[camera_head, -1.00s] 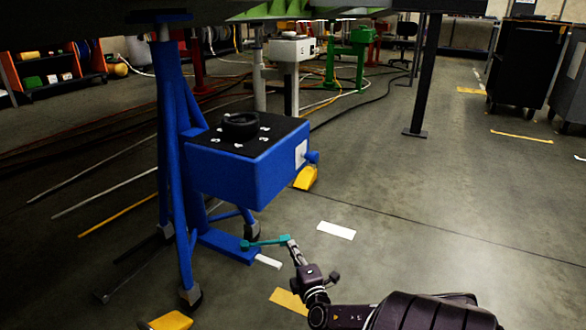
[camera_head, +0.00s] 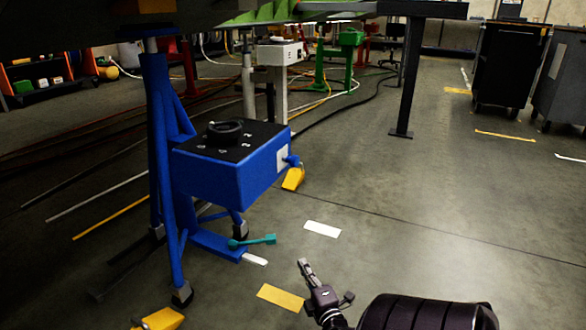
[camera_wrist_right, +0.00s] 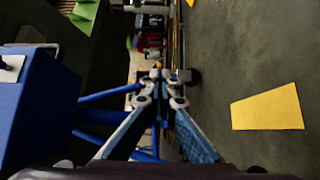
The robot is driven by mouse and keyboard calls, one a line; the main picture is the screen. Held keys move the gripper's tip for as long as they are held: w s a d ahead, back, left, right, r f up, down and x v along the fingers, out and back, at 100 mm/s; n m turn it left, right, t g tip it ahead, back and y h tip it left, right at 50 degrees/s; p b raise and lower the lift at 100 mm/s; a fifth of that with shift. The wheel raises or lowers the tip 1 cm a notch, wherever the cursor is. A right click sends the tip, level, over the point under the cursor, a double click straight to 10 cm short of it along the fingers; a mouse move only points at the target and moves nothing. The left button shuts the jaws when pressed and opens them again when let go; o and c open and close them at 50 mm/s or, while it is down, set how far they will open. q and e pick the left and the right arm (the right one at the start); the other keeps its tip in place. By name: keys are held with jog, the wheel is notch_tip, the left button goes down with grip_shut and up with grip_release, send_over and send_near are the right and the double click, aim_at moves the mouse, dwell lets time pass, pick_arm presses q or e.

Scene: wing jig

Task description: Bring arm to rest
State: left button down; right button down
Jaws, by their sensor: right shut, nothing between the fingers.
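My right gripper (camera_head: 304,264) is shut and empty, low at the front centre in the head view. Its closed fingers also show in the right wrist view (camera_wrist_right: 157,80). A teal lever (camera_head: 256,241) rests at the foot of the blue jig stand (camera_head: 160,130), up and left of my right gripper and apart from it. The blue box (camera_head: 235,178) with a black top is fixed to the stand; it shows at the left edge of the right wrist view (camera_wrist_right: 30,110). My left gripper is not in view.
Open grey floor (camera_head: 430,220) lies to the right, with a yellow floor patch (camera_head: 281,297) and a white patch (camera_head: 322,229). Dark bins (camera_head: 510,65) stand at the back right. A dark post (camera_head: 409,80) stands behind the box. The wing's dark underside hangs along the top.

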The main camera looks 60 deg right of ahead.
jog(key=shift+s, duration=0.5)
